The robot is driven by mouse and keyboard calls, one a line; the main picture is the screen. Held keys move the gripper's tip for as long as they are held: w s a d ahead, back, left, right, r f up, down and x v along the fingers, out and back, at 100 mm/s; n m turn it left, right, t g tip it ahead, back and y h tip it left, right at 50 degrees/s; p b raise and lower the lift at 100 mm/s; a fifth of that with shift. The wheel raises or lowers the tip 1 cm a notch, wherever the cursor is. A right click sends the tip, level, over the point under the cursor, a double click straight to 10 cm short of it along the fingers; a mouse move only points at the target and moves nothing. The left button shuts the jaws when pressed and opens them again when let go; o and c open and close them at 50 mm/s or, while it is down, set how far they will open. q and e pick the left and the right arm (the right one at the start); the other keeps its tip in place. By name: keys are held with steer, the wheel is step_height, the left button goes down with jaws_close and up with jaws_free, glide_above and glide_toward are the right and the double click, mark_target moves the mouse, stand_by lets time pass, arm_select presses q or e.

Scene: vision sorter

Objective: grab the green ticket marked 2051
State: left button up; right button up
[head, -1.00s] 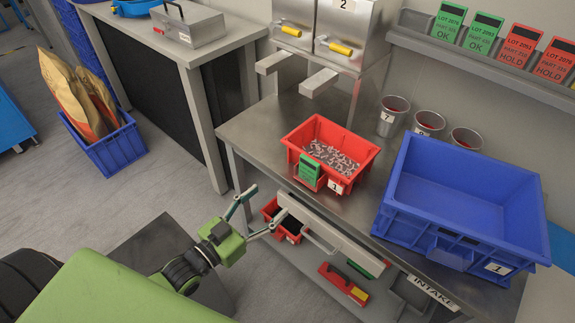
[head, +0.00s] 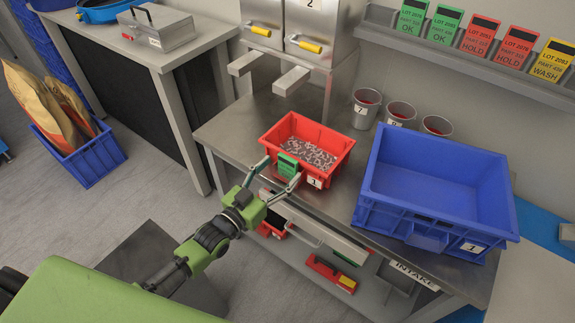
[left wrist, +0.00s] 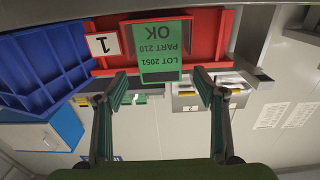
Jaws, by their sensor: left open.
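The green ticket (head: 288,165) hangs on the front of a red bin (head: 333,148) of small metal parts. In the left wrist view the ticket (left wrist: 160,52) shows upside down and reads LOT 2051, PART 210, OK. My left gripper (head: 280,175) is open at the bin's front, with one finger on each side of the ticket's width. In the left wrist view both fingertips (left wrist: 161,82) stand near the ticket's edge with a gap between them, and nothing is held. I cannot tell whether they touch it. My right gripper is not in view.
A large empty blue crate (head: 368,205) stands to the right on the steel bench (head: 228,130). Three metal cups (head: 401,113) stand behind. A rack (head: 420,45) holds green, red and yellow tickets. Dispenser chutes (head: 291,80) overhang the bench behind the bin.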

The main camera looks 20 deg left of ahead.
arm_select(q)
steer(key=shift+x, duration=1.05)
steer(key=shift+s, duration=0.1)
steer(key=shift+c, duration=0.4)
steer(key=c, duration=0.9)
